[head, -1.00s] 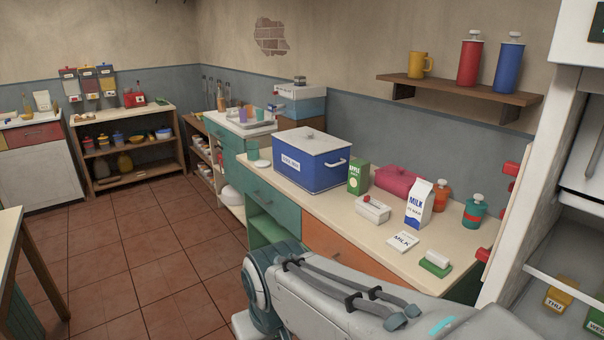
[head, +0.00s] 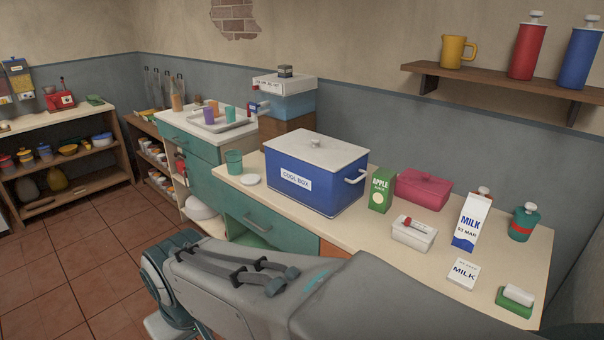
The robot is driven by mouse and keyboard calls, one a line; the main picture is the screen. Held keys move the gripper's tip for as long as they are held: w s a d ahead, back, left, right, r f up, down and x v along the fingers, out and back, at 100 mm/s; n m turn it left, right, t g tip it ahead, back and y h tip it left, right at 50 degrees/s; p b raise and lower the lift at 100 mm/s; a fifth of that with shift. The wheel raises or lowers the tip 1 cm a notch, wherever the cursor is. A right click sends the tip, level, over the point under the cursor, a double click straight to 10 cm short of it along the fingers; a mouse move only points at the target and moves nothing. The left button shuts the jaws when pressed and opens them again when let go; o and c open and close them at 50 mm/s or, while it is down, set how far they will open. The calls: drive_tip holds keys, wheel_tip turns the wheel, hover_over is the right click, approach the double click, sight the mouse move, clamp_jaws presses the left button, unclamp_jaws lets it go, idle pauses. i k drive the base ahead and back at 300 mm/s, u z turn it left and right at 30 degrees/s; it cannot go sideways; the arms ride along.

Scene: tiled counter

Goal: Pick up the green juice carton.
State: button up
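The green juice carton (head: 381,190), labelled APPLE, stands upright on the counter, just right of the blue cool box and left of the pink container. My grey arm crosses the lower part of the head view, in front of the counter. My gripper cannot be made out in the head view, so I cannot see whether it holds anything. Nothing covers the front of the carton.
Close to the carton are the blue cool box (head: 316,181), a pink container (head: 423,188), a white box (head: 413,233) and a milk carton (head: 471,222). A milk card (head: 462,273) and a sponge (head: 515,301) lie nearer the front edge. A shelf (head: 490,84) hangs above.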

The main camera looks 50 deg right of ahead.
sight(383, 184)
drive_tip(key=z, duration=0.45)
drive_tip(key=i, duration=1)
drive_tip(key=z, duration=1.6)
drive_tip(key=i, duration=0.6)
drive_tip(key=z, duration=0.55)
